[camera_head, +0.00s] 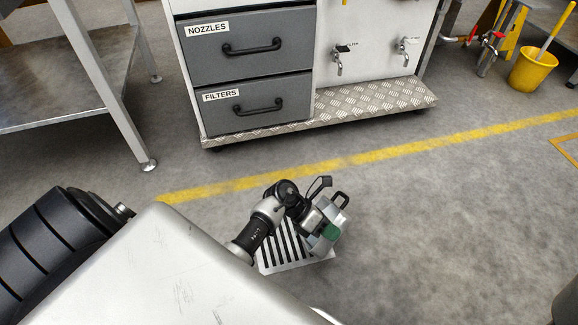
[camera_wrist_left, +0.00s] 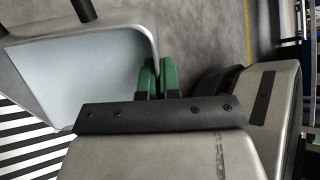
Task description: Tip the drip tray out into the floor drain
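The drip tray (camera_wrist_left: 85,75) is grey with a pale, smooth inside, and it shows large and tilted in the left wrist view. In the head view the tray (camera_head: 338,216) is small and partly covered by my left gripper (camera_head: 324,232). The green fingers of my left gripper (camera_wrist_left: 157,80) are closed on the tray's edge. The floor drain (camera_head: 283,249) is a striped black and white grate below the tray. The drain (camera_wrist_left: 22,140) also shows beside the tray in the left wrist view. I cannot tell whether liquid is in the tray. My right gripper is not in view.
A cabinet with drawers marked NOZZLES (camera_head: 235,48) and FILTERS (camera_head: 240,103) stands behind a yellow floor line (camera_head: 390,153). A metal table (camera_head: 90,85) is at the upper left, and a yellow bucket (camera_head: 532,70) is at the upper right. The floor right of the drain is clear.

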